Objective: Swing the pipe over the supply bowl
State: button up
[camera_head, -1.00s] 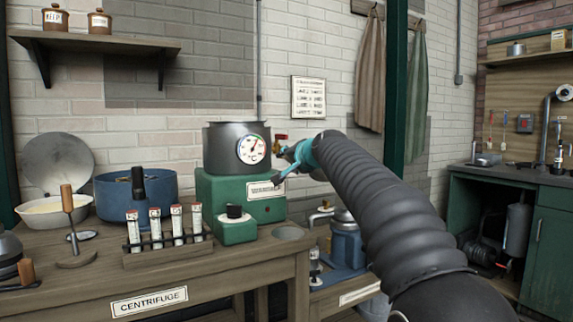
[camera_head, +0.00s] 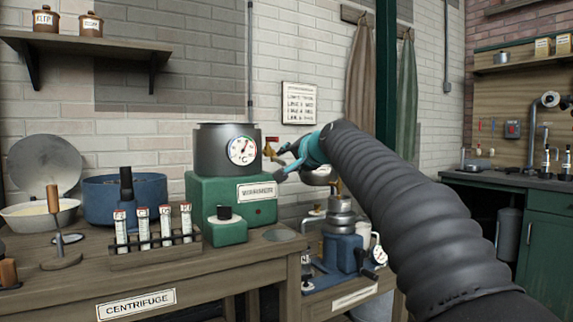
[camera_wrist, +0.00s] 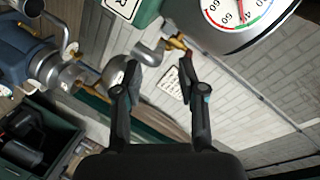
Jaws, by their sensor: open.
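The grey elbow pipe (camera_wrist: 150,52) hangs off the brass tap (camera_wrist: 174,40), which has a red handle, on the green warmer's side. In the head view the tap (camera_head: 270,148) shows, but the pipe is mostly hidden by my gripper. The round silver supply bowl (camera_wrist: 116,72) sits on top of the blue cream separator (camera_head: 343,250); the bowl (camera_head: 319,175) also shows behind my gripper. My gripper (camera_wrist: 162,76) is open, its two fingers spread below the tap and pipe. The left fingertip appears close to the pipe; contact cannot be told.
The green warmer (camera_head: 225,188) with a grey tank and dial stands left of my gripper. The wooden bench (camera_head: 200,280) holds a test tube rack (camera_head: 155,243), a blue pot (camera_head: 145,205) and a pale bowl (camera_head: 30,215). A green post (camera_head: 385,80) stands behind my arm.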

jog(key=b+v, duration=0.2)
jog(key=v, duration=0.7)
jog(key=shift+w+d+b, duration=0.15)
jog(key=shift+d+b, duration=0.1)
jog(key=shift+b, duration=0.1)
dwell(0.4)
dwell(0.4)
